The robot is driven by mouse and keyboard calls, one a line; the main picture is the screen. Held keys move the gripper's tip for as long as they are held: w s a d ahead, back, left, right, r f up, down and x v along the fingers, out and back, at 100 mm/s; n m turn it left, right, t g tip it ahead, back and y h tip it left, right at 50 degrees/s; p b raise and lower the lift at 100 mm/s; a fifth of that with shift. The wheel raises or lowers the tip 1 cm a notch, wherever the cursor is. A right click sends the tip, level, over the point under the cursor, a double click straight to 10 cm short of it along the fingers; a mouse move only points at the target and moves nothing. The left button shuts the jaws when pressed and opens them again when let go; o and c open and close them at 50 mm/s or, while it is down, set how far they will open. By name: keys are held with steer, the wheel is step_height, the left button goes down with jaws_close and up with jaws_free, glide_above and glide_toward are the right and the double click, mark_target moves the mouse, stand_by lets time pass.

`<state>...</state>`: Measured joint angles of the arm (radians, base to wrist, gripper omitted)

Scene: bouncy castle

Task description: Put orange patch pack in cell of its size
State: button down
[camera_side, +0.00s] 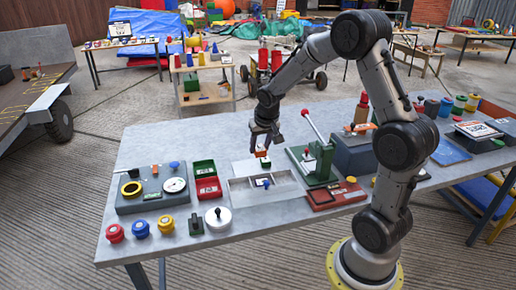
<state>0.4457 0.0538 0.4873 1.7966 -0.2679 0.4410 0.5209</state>
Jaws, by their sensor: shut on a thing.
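My gripper (264,146) is shut on the orange patch pack (261,153), a small orange block. It holds the pack over the back part of a grey tray (238,198) with walled cells. The fingers partly cover the pack. A white panel (243,168) lies at the tray's back edge, below the gripper. A small blue and white item (265,183) sits around the middle of the tray. The exact cell sizes are too small to tell. A small green item (266,163) shows just below the pack; I cannot tell if they touch.
A green lever press (319,163) stands close to the tray's right. Green (204,169) and red (208,188) boxes stand to its left, beside a grey gauge panel (150,198). A white round knob (218,219) and several coloured knobs line the front left. The front edge below the tray is clear.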

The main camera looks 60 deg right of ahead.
steer(key=shift+r, duration=1.4)
steer(key=shift+w, duration=0.1)
steer(key=shift+w+d, duration=0.1)
steer(key=shift+w, duration=0.25)
steer(key=shift+m, duration=0.4)
steer(key=s+d+f, duration=0.2)
steer(key=f, duration=0.1)
steer(key=s+d+f, duration=0.2)
steer(key=s+f, duration=0.1)
steer(key=f, duration=0.1)
steer(key=s+d+f, duration=0.1)
steer(key=s+f, duration=0.1)
steer(key=f, duration=0.1)
steer(key=shift+s+d+f, duration=0.3)
steer(key=shift+d+f, duration=0.1)
steer(key=shift+f, duration=1.65)
steer(key=shift+c, duration=0.5)
jaws_free()
